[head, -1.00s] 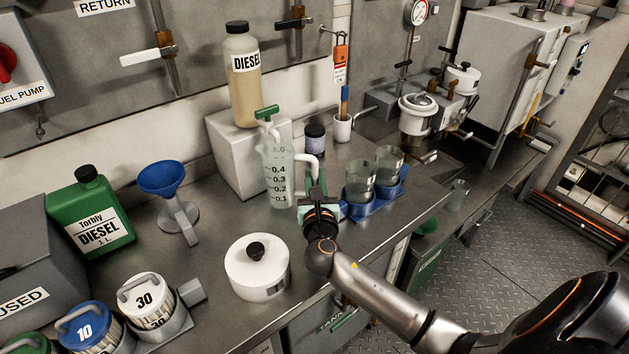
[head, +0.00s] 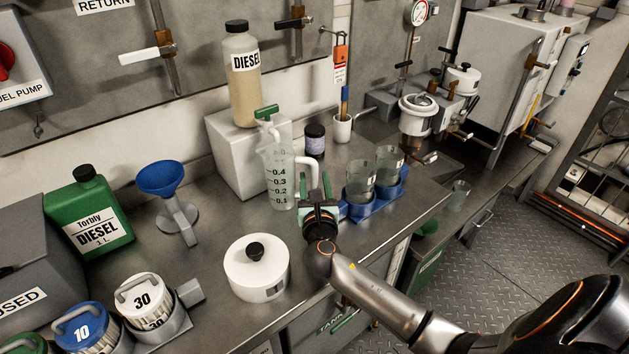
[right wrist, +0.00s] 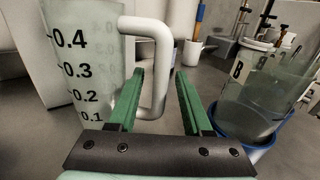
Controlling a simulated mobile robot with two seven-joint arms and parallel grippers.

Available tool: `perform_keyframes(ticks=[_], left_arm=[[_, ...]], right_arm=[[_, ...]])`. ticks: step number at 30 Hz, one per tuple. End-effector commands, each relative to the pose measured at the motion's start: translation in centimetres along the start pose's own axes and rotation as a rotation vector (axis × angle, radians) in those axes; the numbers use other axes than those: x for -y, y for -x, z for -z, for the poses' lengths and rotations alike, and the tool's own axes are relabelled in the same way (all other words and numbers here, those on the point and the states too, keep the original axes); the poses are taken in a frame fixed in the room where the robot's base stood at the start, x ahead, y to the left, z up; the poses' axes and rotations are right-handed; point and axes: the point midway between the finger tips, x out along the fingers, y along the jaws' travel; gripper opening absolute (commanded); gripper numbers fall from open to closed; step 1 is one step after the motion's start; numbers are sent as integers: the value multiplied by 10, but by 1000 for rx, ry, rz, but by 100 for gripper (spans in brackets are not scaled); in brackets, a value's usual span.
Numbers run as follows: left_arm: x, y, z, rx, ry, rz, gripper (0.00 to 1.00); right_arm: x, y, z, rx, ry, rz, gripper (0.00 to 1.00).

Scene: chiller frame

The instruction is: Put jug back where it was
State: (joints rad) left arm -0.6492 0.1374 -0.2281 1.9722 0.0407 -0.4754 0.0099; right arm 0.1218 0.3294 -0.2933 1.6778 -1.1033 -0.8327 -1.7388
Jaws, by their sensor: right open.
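The jug (head: 277,176) is a clear measuring jug with black marks and a white handle. It stands upright on the steel bench in front of a white block. My right gripper (head: 314,188) is just right of the jug, near its handle. In the right wrist view the jug (right wrist: 85,70) fills the left side. There the green fingers of my right gripper (right wrist: 162,98) are apart, and the handle (right wrist: 158,75) shows beyond and between them, nearer the left finger. I cannot tell whether they touch. My left gripper is not in view.
Two glass beakers in a blue holder (head: 372,208) stand close right of my right gripper. A diesel bottle (head: 243,75) stands on the white block (head: 228,160). A white lidded pot (head: 257,270) and a blue funnel (head: 162,178) stand to the left. Bare bench lies between pot and jug.

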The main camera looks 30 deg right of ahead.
Motion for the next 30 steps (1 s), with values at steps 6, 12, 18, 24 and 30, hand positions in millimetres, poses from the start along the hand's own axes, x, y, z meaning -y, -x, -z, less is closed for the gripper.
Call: perform_keyframes(ticks=[6,12,18,24,30], left_arm=[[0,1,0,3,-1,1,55],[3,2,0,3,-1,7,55],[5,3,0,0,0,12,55],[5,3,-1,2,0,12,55],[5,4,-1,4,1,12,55]], right_arm=[[0,6,-3,-2,0,-2,50],[0,44,-2,-4,-1,-2,50],[0,87,-3,-3,-2,-1,50],[0,113,-3,-1,-1,-1,50],[0,120,-4,2,-1,1,50]])
